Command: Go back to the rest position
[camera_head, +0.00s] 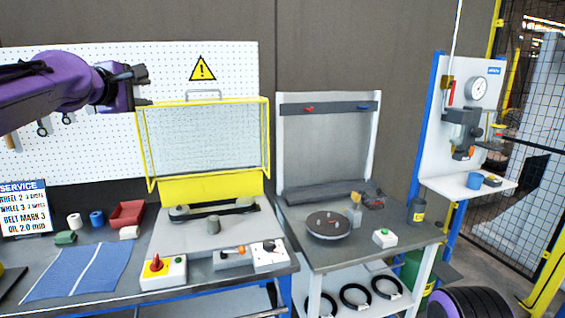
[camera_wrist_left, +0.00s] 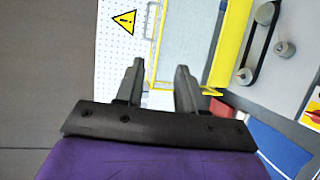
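My left gripper (camera_head: 142,86) is at the upper left of the head view, raised in front of the white pegboard and left of the yellow mesh guard. In the left wrist view its two dark fingers (camera_wrist_left: 156,82) stand apart with nothing between them. My right gripper is not in view. A round dark turntable (camera_head: 328,225) sits on the middle bench, far from my left gripper. No coil is clearly seen in either gripper.
A yellow mesh guard (camera_head: 205,140) stands over the left bench. A control box with a red knob (camera_head: 157,266), a blue cloth (camera_head: 78,272) and a red tray (camera_head: 127,214) lie there. A gauge station (camera_head: 460,130) stands right. Black rings (camera_head: 355,296) lie on the lower shelf.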

